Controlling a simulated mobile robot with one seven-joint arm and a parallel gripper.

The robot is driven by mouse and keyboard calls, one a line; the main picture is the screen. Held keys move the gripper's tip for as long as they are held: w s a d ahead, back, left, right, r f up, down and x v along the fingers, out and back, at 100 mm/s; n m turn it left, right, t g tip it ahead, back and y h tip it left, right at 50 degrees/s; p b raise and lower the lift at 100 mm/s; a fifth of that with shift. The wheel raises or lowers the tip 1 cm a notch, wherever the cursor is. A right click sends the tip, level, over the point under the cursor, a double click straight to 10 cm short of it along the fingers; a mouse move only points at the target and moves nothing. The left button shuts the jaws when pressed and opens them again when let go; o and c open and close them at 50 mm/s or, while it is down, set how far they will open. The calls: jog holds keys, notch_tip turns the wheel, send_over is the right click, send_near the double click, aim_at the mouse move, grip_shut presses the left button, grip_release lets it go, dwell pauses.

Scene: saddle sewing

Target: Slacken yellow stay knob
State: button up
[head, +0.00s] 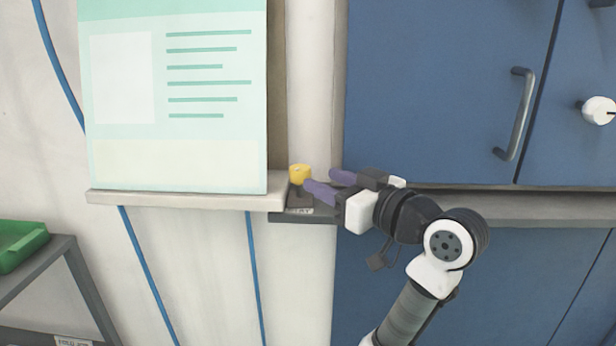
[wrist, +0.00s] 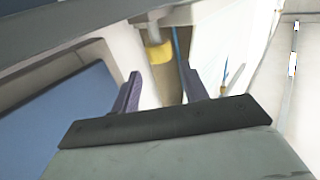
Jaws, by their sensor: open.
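The yellow stay knob (head: 300,174) sits on a dark mount at the right end of the pale ledge, in the head view. It also shows in the wrist view (wrist: 159,53), beyond the fingertips and between their lines. My gripper (head: 325,184) is open, its two purple fingers pointing left toward the knob. The nearer finger's tip is close to the knob's lower right side in the head view. I cannot tell whether it touches. In the wrist view the space between the fingers (wrist: 162,82) holds nothing.
A mint-and-white board (head: 175,90) stands on the pale ledge (head: 180,200) left of the knob. A blue cabinet (head: 430,90) with a grey handle (head: 517,115) and a white round knob (head: 598,110) is on the right. A green tray (head: 22,243) sits on a grey stand at lower left.

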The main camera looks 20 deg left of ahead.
jog(key=v, duration=0.6)
jog(key=shift+b, duration=0.3)
